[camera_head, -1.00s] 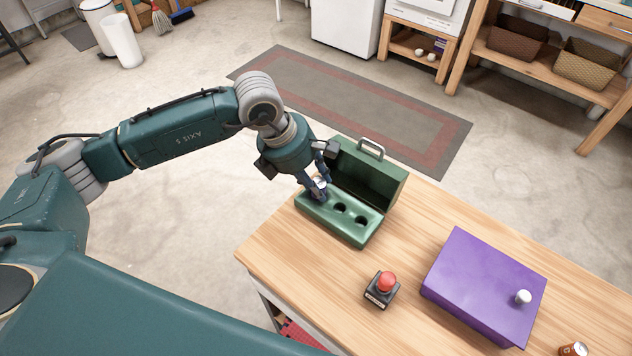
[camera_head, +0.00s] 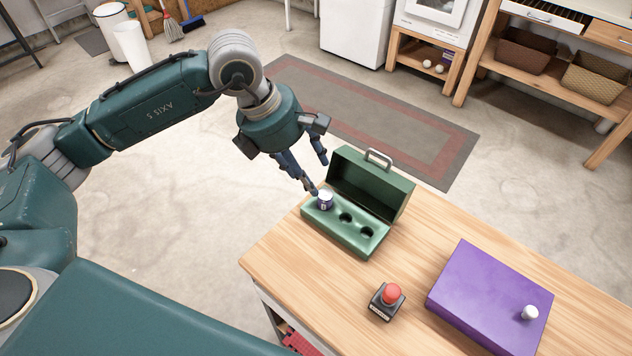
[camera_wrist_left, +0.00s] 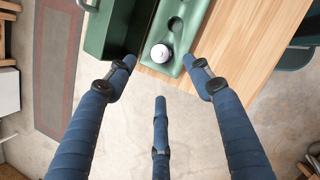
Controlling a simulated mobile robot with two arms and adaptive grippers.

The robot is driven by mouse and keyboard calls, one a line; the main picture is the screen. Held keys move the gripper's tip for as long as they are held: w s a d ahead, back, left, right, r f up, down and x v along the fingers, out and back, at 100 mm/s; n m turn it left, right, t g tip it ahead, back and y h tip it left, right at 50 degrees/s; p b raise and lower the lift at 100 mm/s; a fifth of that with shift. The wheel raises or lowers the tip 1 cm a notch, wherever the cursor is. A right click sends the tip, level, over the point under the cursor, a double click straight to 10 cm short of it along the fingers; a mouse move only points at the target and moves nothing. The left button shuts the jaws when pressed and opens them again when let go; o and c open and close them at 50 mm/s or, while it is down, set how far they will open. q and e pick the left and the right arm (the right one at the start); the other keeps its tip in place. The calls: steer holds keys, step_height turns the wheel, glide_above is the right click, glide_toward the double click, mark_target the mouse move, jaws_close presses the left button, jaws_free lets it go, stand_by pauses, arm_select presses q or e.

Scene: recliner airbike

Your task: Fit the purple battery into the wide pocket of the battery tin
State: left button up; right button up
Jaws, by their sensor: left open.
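The purple battery (camera_head: 325,200) with a white top stands upright at the left end of the green battery tin (camera_head: 342,233). Its top part stands above the tin's deck; its lower part is hidden, so I cannot tell how deep it sits. Two dark round pockets beside it are empty. The tin's lid (camera_head: 370,185) is open. My left gripper (camera_head: 318,176) is open, above and just left of the battery, holding nothing. In the left wrist view, the battery's white top (camera_wrist_left: 160,53) shows beyond the spread fingers (camera_wrist_left: 160,78). My right gripper is not in view.
The tin stands near the far left edge of the wooden table (camera_head: 290,255). A red push button (camera_head: 389,297) on a dark base and a purple box (camera_head: 485,300) with a white knob stand to the right. Bare tabletop lies between them and the tin.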

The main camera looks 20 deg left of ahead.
arm_select(q)
steer(key=v, duration=0.2)
steer(key=shift+s+r, duration=0.1)
steer(key=shift+r, duration=0.15)
stand_by(0.8)
